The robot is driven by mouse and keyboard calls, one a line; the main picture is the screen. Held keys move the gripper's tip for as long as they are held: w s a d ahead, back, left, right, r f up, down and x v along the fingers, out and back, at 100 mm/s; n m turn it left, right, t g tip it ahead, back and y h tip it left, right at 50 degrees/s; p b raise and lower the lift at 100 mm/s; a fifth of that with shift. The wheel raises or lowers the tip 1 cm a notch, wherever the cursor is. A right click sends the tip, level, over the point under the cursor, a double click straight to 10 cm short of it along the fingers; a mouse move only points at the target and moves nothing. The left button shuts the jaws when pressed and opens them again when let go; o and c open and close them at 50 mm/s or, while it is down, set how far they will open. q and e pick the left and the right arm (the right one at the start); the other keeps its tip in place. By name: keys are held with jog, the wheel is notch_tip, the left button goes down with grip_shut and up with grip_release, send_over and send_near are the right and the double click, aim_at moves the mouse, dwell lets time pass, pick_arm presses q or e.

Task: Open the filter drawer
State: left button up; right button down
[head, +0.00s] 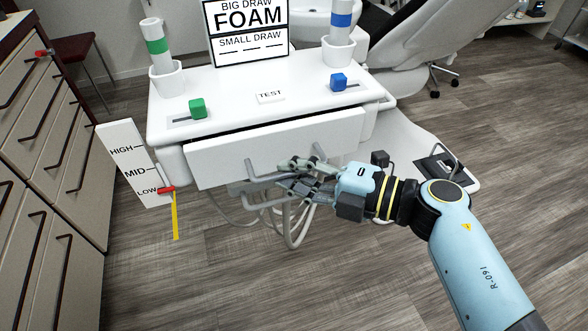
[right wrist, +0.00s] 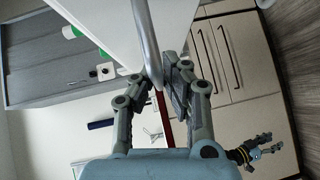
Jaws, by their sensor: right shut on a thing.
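The filter drawer (head: 225,168) is the wide white front under the white unit's top in the head view. A dark gap shows between its upper edge and the unit at the right, so it seems to stand out a little. Its grey bar handle (head: 250,166) also shows in the right wrist view (right wrist: 146,40). My right gripper (head: 290,181) is at the handle, with its fingers (right wrist: 166,82) shut on the bar; they hide part of it. My left gripper (right wrist: 264,146) seems to show small in the right wrist view, its jaws unclear. It is outside the head view.
The unit top (head: 230,88) bears a green knob (head: 197,108), a blue knob (head: 339,82), two tubes in cups and a FOAM sign (head: 247,30). A HIGH/MID/LOW gauge (head: 136,163) stands at left. Cabinets (head: 45,150) line the left. Hoses hang below the drawer.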

jog(key=shift+r, duration=0.1)
jog(key=s+d+p, duration=0.3)
jog(key=s+p, duration=0.2)
jog(key=s, duration=0.5)
jog(key=shift+d, duration=0.2)
jog(key=shift+s, duration=0.1)
jog(key=c, duration=1.4)
grip_release()
jog(key=v, duration=1.2)
